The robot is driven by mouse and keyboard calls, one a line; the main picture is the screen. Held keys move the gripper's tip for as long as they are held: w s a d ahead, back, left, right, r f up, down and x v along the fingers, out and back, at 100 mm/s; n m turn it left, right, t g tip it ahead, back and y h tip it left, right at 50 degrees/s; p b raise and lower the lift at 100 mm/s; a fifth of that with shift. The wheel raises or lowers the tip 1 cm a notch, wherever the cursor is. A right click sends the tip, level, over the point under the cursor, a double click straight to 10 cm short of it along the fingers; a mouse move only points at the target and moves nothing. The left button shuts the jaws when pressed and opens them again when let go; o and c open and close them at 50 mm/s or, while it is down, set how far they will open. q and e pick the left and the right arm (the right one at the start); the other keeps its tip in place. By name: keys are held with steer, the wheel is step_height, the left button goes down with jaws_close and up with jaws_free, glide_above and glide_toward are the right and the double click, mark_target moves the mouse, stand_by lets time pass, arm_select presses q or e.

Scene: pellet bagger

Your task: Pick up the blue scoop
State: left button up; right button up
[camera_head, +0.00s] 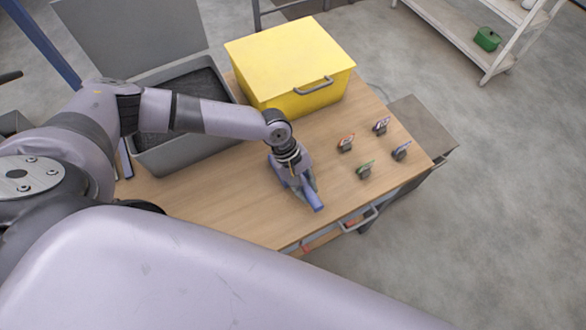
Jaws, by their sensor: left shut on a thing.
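The blue scoop (314,199) is on the wooden table, near its front edge, with its blue end pointing to the lower right. My left gripper (299,183) reaches down from above and is shut on the scoop. The gripper hides part of the scoop, and I cannot tell whether the scoop touches the table top. My right gripper is not in view.
A yellow lidded box (290,65) stands behind the gripper. An open grey bin (185,155) with dark contents is to the left. Several small coloured clips (364,169) stand to the right. The wooden table (220,205) is clear at the front.

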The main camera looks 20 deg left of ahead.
arm_select(q)
jaws_close()
steer(key=shift+r, duration=0.1)
